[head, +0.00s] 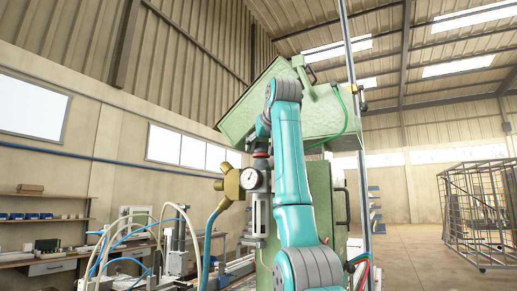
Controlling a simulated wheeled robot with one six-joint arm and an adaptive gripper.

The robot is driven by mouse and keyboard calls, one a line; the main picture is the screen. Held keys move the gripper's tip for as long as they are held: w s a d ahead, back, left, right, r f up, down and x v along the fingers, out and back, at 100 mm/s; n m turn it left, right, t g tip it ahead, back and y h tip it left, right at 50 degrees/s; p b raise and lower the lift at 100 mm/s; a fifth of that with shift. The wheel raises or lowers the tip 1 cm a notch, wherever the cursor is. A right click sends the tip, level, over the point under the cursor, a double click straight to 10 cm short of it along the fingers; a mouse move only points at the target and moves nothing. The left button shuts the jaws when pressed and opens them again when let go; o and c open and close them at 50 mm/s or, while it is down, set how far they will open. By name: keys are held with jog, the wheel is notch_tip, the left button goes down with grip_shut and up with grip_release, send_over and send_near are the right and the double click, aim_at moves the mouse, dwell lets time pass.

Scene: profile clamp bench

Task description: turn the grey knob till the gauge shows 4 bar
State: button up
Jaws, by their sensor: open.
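The round white gauge (250,179) with a dark rim faces me on the regulator (259,213), left of my arm. Its needle and figures are too small to read. My gripper (261,150) is a small dark shape at the end of my teal arm, just above the regulator's top. It is open, but its fingers cannot be made out singly. The grey knob cannot be told apart for sure; the regulator's top lies right under the gripper. I cannot tell whether they touch.
A brass manifold (230,184) with a blue hose sits left of the gauge. A green machine housing (318,110) stands close behind my arm. Pale hoses (155,222) loop over the bench at lower left. A wire cage (478,210) stands on open floor at right.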

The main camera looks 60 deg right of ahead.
jog(key=c, duration=1.2)
jog(key=shift+o, duration=0.2)
jog(key=shift+n+y, duration=0.3)
jog(key=n+t+y, duration=0.2)
jog(key=n+y, duration=0.1)
jog(key=shift+s+d+n+t+y, duration=0.1)
jog(key=shift+d+n+t+y, duration=0.05)
jog(key=shift+n+t+y, duration=0.15)
jog(key=n+t+y, duration=0.1)
jog(key=n+y, duration=0.4)
jog(key=y, duration=0.1)
jog(key=shift+n+y, duration=0.3)
jog(key=shift+n, duration=0.1)
jog(key=shift+n+y, duration=0.6)
jog(key=shift+y, duration=0.1)
